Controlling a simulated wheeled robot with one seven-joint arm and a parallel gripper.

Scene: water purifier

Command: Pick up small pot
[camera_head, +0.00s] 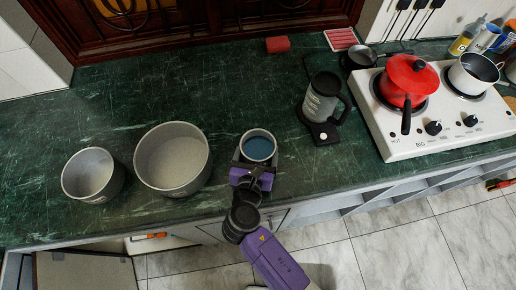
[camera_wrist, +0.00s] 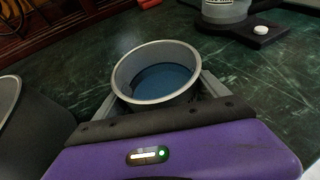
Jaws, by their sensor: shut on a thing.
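The small pot (camera_head: 258,147) is a round grey vessel with a blue inside, on the green counter near its front edge in the head view. It also shows upright in the middle of the wrist view (camera_wrist: 158,72). My gripper (camera_head: 255,155) reaches it from the front, and its fingers lie on both sides of the pot, shut on it. Its fingers also show beside the pot in the wrist view (camera_wrist: 160,92). The pot's lower part is hidden by my gripper, so I cannot tell whether it touches the counter.
A large grey pot (camera_head: 174,190) stands close on the left, with a smaller grey pot (camera_head: 88,178) beyond it. A grey mug (camera_head: 323,97) on a dark base is to the right. A white stove (camera_head: 440,146) holds a red pot (camera_head: 410,78).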

